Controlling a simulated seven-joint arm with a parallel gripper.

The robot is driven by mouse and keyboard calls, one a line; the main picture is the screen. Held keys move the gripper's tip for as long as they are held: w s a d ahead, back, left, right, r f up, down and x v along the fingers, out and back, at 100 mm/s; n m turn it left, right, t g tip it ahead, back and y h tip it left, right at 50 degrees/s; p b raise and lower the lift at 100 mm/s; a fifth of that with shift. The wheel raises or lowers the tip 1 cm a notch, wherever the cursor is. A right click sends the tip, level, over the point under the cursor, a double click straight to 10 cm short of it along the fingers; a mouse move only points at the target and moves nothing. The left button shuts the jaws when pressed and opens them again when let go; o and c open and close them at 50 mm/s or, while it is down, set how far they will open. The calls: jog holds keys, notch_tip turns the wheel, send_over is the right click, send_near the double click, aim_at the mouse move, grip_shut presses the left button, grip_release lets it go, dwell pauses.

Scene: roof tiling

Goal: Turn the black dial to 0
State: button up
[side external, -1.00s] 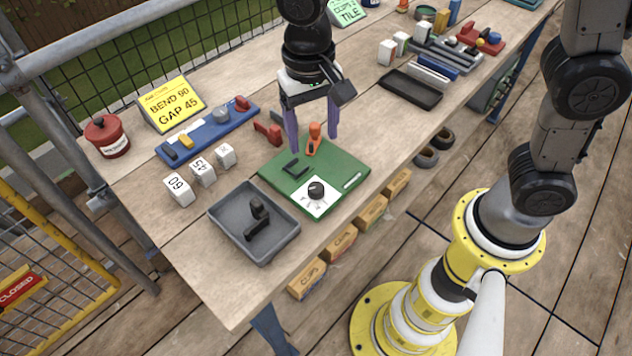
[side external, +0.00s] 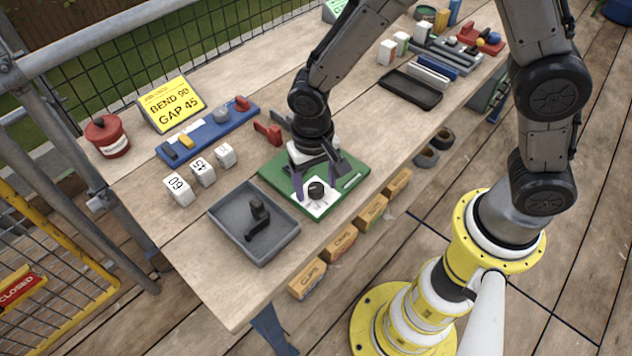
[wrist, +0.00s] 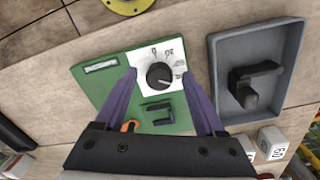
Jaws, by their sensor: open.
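The black dial (side external: 316,188) sits on a white marked card (side external: 313,207) on the green board (side external: 352,165). The dial also shows in the wrist view (wrist: 159,75), with a 0-like mark on the card's upper edge. Its pointer appears to face lower right in the wrist view, but the setting is too small to read surely. My gripper (side external: 315,196) is open, pointing down over the card. In the wrist view its two purple fingers (wrist: 159,82) stand either side of the dial, with gaps; I see no contact.
A grey tray (side external: 226,232) holding a dark bracket stands left of the board. A black bracket (wrist: 157,113) and an orange-tipped item (wrist: 131,125) lie near the fingers. White number blocks (side external: 178,190) and a blue rack (side external: 205,139) stand farther back.

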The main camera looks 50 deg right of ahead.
jog(key=shift+f, duration=0.15)
jog(key=shift+c, duration=0.4)
grip_shut()
